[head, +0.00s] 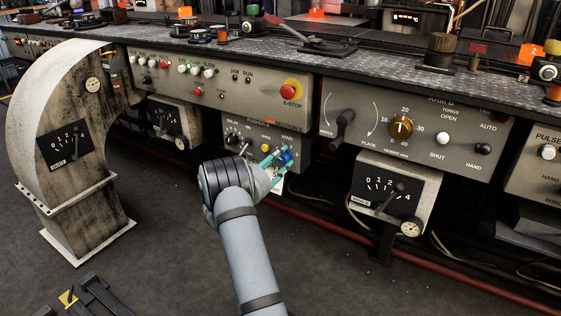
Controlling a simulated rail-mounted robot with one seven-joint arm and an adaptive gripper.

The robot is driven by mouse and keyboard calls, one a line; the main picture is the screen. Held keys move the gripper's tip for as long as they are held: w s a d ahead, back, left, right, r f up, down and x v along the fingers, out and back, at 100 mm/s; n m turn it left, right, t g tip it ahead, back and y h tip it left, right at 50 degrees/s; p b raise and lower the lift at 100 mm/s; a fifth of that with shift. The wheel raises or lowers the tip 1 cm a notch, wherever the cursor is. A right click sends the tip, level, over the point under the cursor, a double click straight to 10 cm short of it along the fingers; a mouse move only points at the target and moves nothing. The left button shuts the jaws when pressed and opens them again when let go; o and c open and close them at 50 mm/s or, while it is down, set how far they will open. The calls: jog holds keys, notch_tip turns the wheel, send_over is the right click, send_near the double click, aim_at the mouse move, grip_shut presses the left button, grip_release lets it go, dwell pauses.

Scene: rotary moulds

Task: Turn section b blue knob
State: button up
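The blue knob (286,155) sits at the right side of a small grey panel (235,123) under the bench edge, just below a label that seems to read WIND. My gripper (276,163) reaches this panel from below, with its teal fingers at the knob. One finger shows to the upper left of the knob and one below it. The knob is partly hidden by the fingers. Whether they touch or grip it is too small to tell.
Left of my gripper, the same panel has a dark dial (232,139) and a small lever. Above are a red E-STOP button (291,90) and a row of switches. A curved machine housing (40,110) stands left.

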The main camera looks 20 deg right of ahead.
jog(key=shift+o, duration=1.2)
jog(key=shift+a+r, duration=0.1)
jog(key=shift+o, duration=0.2)
jog(key=shift+a, duration=0.1)
jog(key=v, duration=1.2)
jog(key=x, duration=1.2)
jog(key=shift+f, duration=0.25)
jog(key=shift+s, duration=0.1)
